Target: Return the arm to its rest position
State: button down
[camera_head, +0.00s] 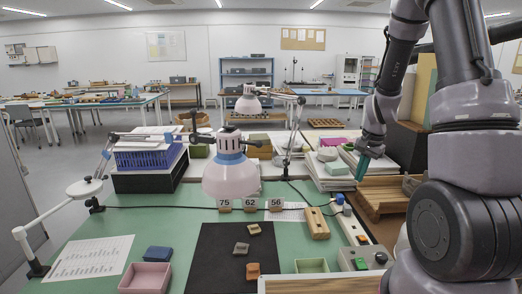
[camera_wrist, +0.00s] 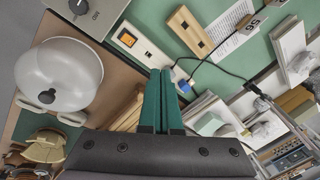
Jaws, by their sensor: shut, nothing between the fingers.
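My gripper (camera_head: 361,168) hangs from my arm at the right side of the head view, above the right end of the green bench and beside the wooden tray. Its two teal fingers are together and empty. In the wrist view the closed fingers (camera_wrist: 161,84) point up the picture, with a power strip and a blue plug beyond them. Several small sherds lie apart from the gripper on the black mat (camera_head: 207,260): a tan one (camera_head: 254,229), a grey-brown one (camera_head: 241,248) and an orange one (camera_head: 253,270).
A white desk lamp (camera_head: 230,178) stands over the bench behind the mat. A pink box (camera_head: 146,277) and a dark blue block (camera_head: 158,253) lie left of the mat. A wooden block (camera_head: 317,223) lies at right. A white pot (camera_wrist: 60,75) shows in the wrist view. Paper stacks (camera_head: 325,174) stand near the gripper.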

jog(key=s+a+r+n+t+y, duration=0.1)
jog(key=s+a+r, duration=0.25)
jog(key=r, duration=0.65)
jog(key=s+a+r+n+t, duration=0.2)
jog(key=s+r, duration=0.2)
jog(key=r, duration=0.5)
jog(key=s+a+r+n+t, duration=0.2)
jog(key=s+a+r, duration=0.1)
jog(key=s+r, duration=0.6)
jog(key=s, duration=0.4)
jog(key=shift+s+a+r+n, duration=0.3)
jog(key=shift+r+n, duration=0.1)
